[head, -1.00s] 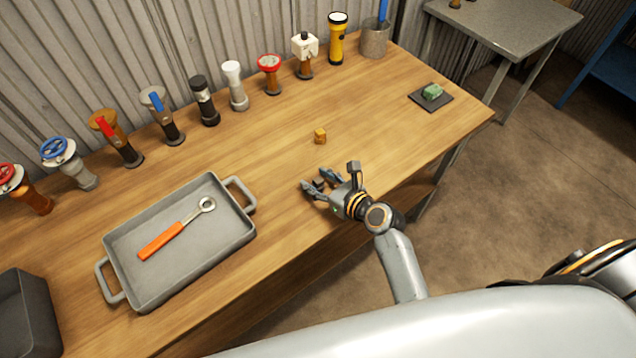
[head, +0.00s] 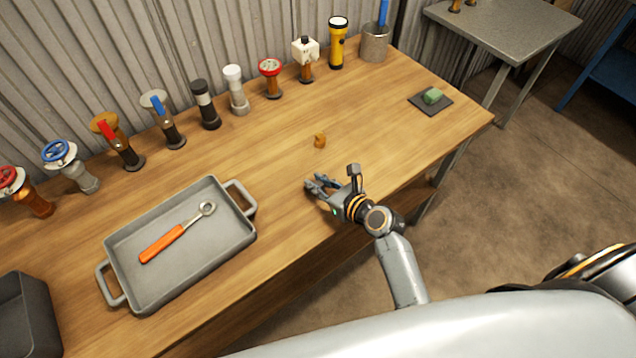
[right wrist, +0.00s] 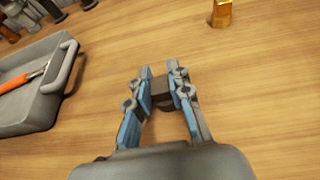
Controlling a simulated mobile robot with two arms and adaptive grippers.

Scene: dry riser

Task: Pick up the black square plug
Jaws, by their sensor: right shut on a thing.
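The black square plug (right wrist: 160,88) is a small dark block between the fingertips of my right gripper (right wrist: 161,92) in the right wrist view. The blue-padded fingers are shut on it from both sides. In the head view my right gripper (head: 318,186) is low over the front part of the wooden workbench (head: 270,150), and its fingers hide the plug there. I cannot tell whether the plug touches the bench. My left gripper is not in view.
A small brass fitting (head: 320,140) stands just beyond my right gripper. A grey tray (head: 237,240) with an orange-handled wrench (head: 178,232) lies to the left. Several valves and a yellow torch (head: 337,45) line the back. A green block (head: 432,95) sits on a dark pad (head: 418,101) at right.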

